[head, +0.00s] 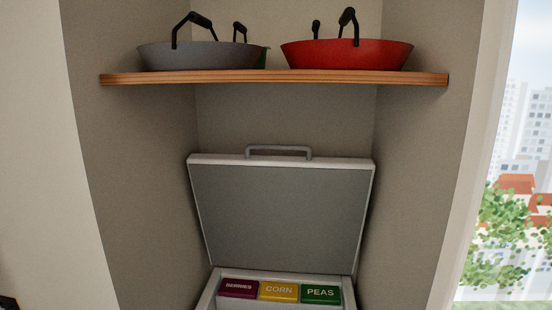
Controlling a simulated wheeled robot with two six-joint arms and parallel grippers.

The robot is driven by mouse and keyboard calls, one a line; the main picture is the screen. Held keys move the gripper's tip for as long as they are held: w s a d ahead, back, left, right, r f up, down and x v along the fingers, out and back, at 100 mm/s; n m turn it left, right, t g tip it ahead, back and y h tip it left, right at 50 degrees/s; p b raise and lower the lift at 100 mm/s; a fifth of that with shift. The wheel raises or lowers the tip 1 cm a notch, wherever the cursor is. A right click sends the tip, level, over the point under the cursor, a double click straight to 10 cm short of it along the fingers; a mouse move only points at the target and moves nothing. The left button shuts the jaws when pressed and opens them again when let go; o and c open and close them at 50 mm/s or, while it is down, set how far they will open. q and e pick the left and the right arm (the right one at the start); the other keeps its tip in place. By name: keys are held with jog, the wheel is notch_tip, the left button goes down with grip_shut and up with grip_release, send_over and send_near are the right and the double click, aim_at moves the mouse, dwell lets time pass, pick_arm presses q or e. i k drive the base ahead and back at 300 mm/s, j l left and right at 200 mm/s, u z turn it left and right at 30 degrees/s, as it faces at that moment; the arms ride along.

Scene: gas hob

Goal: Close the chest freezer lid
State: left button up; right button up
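The chest freezer lid (281,217) stands raised in the head view, tilted up and back, with its grey inner panel facing me. A grey handle (278,149) is on its top edge. The freezer body (208,296) shows only at the bottom of the view, with its white rim around the opening. The rest of the body is cut off by the picture's lower edge. Neither gripper can be made out; only a small dark shape shows at the far lower left corner.
Boxes of berries (239,288), corn (278,291) and peas (320,293) sit inside the freezer. A wooden shelf (275,78) above the lid holds a grey pan (200,56) and a red pan (346,54). Alcove walls stand close on both sides; a window (520,150) is at right.

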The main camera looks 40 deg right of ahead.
aim_at(308, 214)
jog(key=i+j, duration=0.15)
jog(key=i+j+z, duration=0.15)
jog(key=z, duration=0.35)
jog(key=i+j+z, duration=0.2)
jog(key=z, duration=0.3)
jog(key=i, duration=0.05)
